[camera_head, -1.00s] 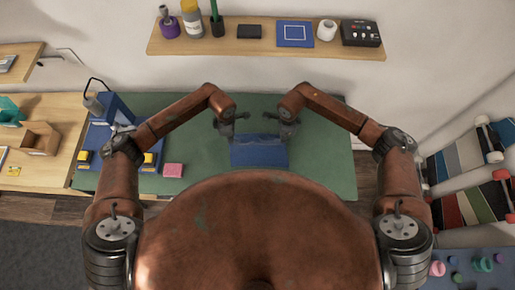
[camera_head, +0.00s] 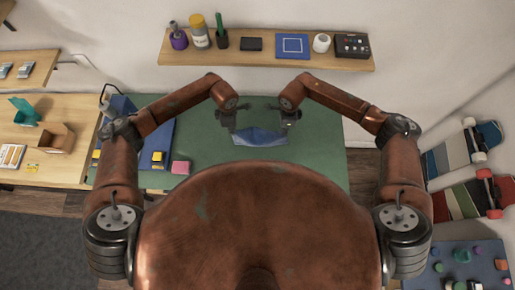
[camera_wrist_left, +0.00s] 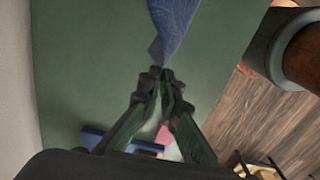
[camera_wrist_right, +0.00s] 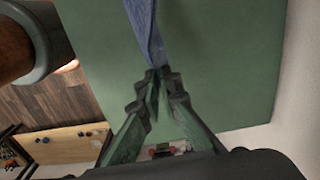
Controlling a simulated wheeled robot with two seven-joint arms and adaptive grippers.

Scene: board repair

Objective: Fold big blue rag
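The big blue rag (camera_head: 262,137) is over the green mat in front of me, in the middle of the head view. Its far edge rises toward both grippers and its middle sags between them. My left gripper (camera_head: 230,122) is at the rag's far left corner; in the left wrist view its fingertips (camera_wrist_left: 160,70) are closed on a rag corner (camera_wrist_left: 172,30). My right gripper (camera_head: 288,118) is at the far right corner; in the right wrist view its fingertips (camera_wrist_right: 158,72) are closed on the rag's other corner (camera_wrist_right: 146,35).
The green mat (camera_head: 320,150) is clear to the right of the rag. A wall shelf (camera_head: 270,60) with several items runs behind.

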